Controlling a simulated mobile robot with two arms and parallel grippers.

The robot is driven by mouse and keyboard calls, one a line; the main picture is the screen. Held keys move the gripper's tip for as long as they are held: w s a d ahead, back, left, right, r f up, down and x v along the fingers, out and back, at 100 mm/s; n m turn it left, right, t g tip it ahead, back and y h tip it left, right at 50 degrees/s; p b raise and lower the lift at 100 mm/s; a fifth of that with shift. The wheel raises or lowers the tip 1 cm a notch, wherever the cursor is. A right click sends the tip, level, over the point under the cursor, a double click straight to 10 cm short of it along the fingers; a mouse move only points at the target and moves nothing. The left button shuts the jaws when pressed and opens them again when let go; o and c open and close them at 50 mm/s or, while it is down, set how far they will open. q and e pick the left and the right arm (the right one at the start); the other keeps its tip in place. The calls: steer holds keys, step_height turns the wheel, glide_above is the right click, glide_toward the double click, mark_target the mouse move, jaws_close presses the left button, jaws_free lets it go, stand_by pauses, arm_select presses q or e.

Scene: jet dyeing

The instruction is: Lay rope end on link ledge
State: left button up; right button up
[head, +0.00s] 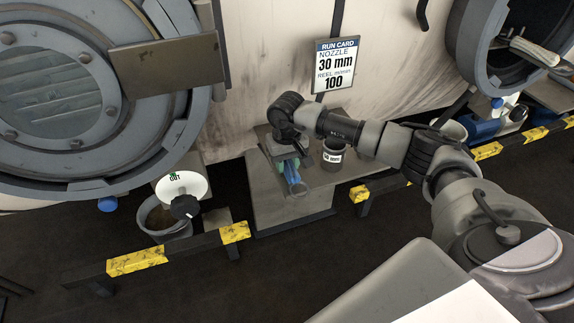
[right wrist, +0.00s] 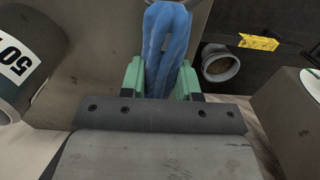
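A blue rope end (right wrist: 166,45), a bundle of several strands, is between the green fingers of my right gripper (right wrist: 162,78), which touch it on both sides. In the head view my right gripper (head: 290,163) points down over a grey stand, and the blue rope end (head: 293,181) shows below its fingers. I cannot tell whether the rope touches the stand top. Which surface is the link ledge is not clear; the grey stand (head: 262,187) is the flat surface under the gripper. My left gripper is not in view.
A dark cup marked 50 (head: 333,155) stands close right of the gripper. A run card (head: 336,66) hangs behind. Left are a large round door (head: 45,80), a bucket (head: 160,218) and a yellow-marked rail (head: 137,261). An open port (head: 505,60) holds pale rope.

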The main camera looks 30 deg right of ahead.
mark_target(287, 161)
jaws_close()
steer(key=shift+r, duration=0.1)
steer(key=shift+w+r, duration=0.1)
steer(key=shift+r, duration=0.35)
step_height(287, 161, up, 3)
steer(key=shift+f+b, duration=0.2)
steer(key=shift+b, duration=0.1)
steer(key=s+d+r+b, duration=0.2)
steer(key=s+d+r, duration=0.5)
steer(key=s+d, duration=0.1)
steer(key=s+a+n+p, duration=0.1)
steer(key=s+a+p, duration=0.2)
steer(key=a, duration=0.8)
steer(key=s+a+n+p, duration=0.1)
steer(key=s+a+p, duration=0.2)
steer(key=a, duration=0.8)
steer(key=shift+s+f+n, duration=0.15)
steer(key=shift+s+n, duration=0.15)
steer(key=shift+s, duration=0.95)
